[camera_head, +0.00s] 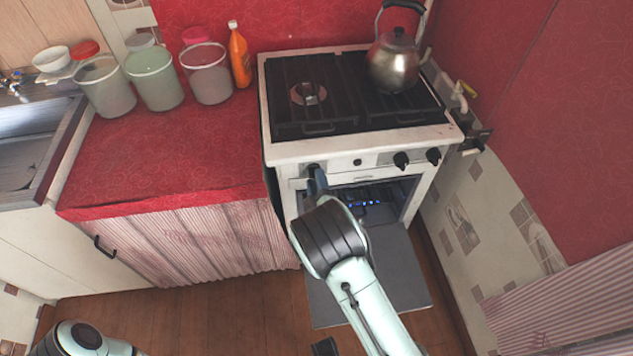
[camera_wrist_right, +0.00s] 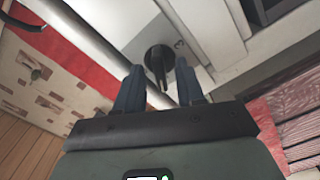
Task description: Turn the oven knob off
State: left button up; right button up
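A white stove (camera_head: 300,151) stands against the back wall with knobs along its front panel. My right gripper (camera_head: 317,180) is at the left end of this panel. In the right wrist view, a black knob (camera_wrist_right: 158,60) with a raised grip bar lies between and just beyond the open fingertips of my right gripper (camera_wrist_right: 159,78). I see a gap on each side of the knob; contact cannot be told. Two other black knobs (camera_head: 401,160) are at the panel's right.
The oven door (camera_head: 395,270) hangs open below the panel, and small blue lights show inside. A metal kettle (camera_head: 394,65) stands on the hob's right. A red counter (camera_head: 160,155) with several canisters and an orange bottle (camera_head: 239,58) is left of the stove.

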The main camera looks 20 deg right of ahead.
jog(key=shift+c, duration=0.3)
grip_shut()
pick_arm(q)
jog(key=shift+w+f+b, duration=0.1)
jog(key=shift+f+b, duration=0.15)
jog(key=shift+b, duration=0.05)
pick_arm(e)
jog(key=shift+m, duration=0.3)
pick_arm(q)
jog(key=w+a+f+t+y+b, duration=0.1)
jog(key=w+a+f+t+b, duration=0.1)
jog(key=w+f+b, duration=0.6)
jog(key=shift+w+a+f+n+t, duration=0.2)
jog(key=shift+a+n+t, duration=0.15)
jog(key=shift+a, duration=0.35)
pick_arm(e)
jog(key=shift+m, duration=5.8)
